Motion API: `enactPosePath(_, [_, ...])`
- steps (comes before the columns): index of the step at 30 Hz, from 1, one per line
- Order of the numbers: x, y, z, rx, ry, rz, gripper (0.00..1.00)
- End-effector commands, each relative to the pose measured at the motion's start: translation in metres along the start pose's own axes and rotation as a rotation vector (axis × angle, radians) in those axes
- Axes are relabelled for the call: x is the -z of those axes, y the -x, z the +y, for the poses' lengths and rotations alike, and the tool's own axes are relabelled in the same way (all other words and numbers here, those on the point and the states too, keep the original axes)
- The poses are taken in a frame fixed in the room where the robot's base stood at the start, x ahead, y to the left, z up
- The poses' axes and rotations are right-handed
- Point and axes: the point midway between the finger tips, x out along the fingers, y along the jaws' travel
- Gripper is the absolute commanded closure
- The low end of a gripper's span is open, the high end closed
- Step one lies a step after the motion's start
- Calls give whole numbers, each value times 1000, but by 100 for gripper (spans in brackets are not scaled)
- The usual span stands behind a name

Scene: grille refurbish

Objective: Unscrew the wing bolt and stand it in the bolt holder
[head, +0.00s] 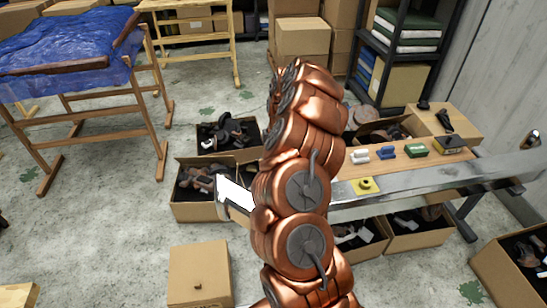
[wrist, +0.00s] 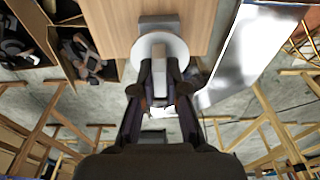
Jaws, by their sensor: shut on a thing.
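In the wrist view my gripper (wrist: 161,82) has its two dark fingers closed on a narrow light-grey piece, which looks like the wing bolt (wrist: 159,58). It stands over a round white disc (wrist: 178,48) near the end of a wooden board. The fingers hide its lower part, and I cannot tell whether it is still threaded in. In the head view my copper arm hides the gripper and the bolt. A small yellow block with a round raised top (head: 366,186), possibly the bolt holder, sits on the table's near side.
The wooden tabletop (head: 392,166) holds small white (head: 360,156), blue (head: 386,153) and green (head: 416,150) pieces. A long metal bar (head: 440,181) runs along its front. Open cartons of dark parts (head: 196,190) stand around it.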

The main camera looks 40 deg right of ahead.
Motion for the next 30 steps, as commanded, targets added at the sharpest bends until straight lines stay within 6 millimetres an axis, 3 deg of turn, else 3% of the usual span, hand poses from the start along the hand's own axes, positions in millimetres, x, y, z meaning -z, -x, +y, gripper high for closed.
enactPosePath(30, [-2, -21, 0, 1, 0, 0, 100])
